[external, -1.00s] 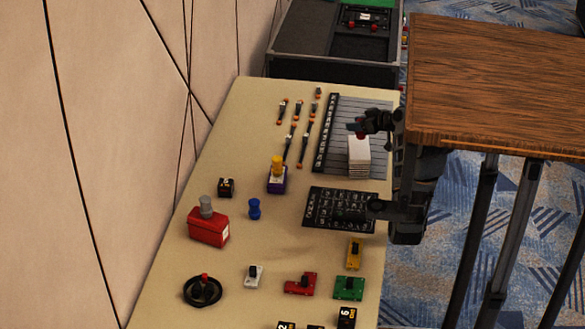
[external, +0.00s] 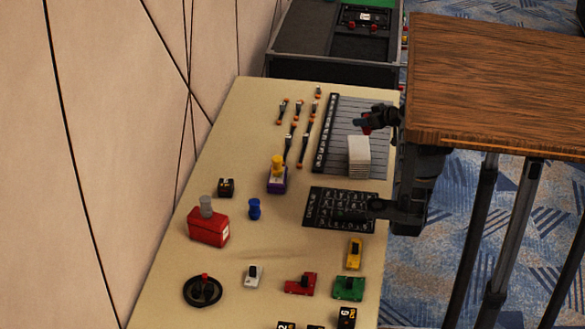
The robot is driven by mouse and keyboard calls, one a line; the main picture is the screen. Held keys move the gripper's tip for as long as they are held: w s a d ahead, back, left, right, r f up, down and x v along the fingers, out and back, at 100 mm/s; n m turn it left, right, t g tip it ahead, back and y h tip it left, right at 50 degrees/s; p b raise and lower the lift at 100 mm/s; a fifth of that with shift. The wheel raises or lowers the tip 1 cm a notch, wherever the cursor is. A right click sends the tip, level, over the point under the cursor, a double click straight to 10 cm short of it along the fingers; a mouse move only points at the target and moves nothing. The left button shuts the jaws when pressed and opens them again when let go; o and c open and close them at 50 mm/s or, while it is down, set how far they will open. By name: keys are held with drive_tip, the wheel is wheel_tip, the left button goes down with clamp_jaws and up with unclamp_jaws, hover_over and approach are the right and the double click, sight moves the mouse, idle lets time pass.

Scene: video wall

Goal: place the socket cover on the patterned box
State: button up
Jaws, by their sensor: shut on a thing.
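My gripper (external: 370,122) is at the right side of the table in the external view, just above and beside a stack of white pieces (external: 358,153). I cannot tell whether this is the socket cover. A purple and white box (external: 277,184) with a yellow knob-like piece (external: 277,164) on top stands near the middle of the table, left of my gripper. I cannot tell for sure that it is the patterned box.
A red box (external: 208,229) and a blue piece (external: 254,209) stand on the left. A black printed board (external: 325,208) lies in the middle right. Several small coloured pieces lie in front. A wooden table (external: 495,90) crowds the right side. Bare tabletop shows around the purple box.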

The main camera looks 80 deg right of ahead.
drive_tip(key=shift+w+a+f, duration=0.15)
drive_tip(key=shift+w+f, duration=0.25)
drive_tip(key=shift+w, duration=0.2)
drive_tip(key=shift+w+a+f, duration=0.15)
drive_tip(key=shift+w+f, duration=0.2)
drive_tip(key=shift+w, duration=0.2)
drive_tip(key=shift+f, duration=1.95)
drive_tip(key=shift+f, duration=0.1)
drive_tip(key=o, duration=1)
drive_tip(key=shift+r, duration=0.2)
drive_tip(key=v, duration=1.2)
drive_tip(key=shift+f, duration=0.15)
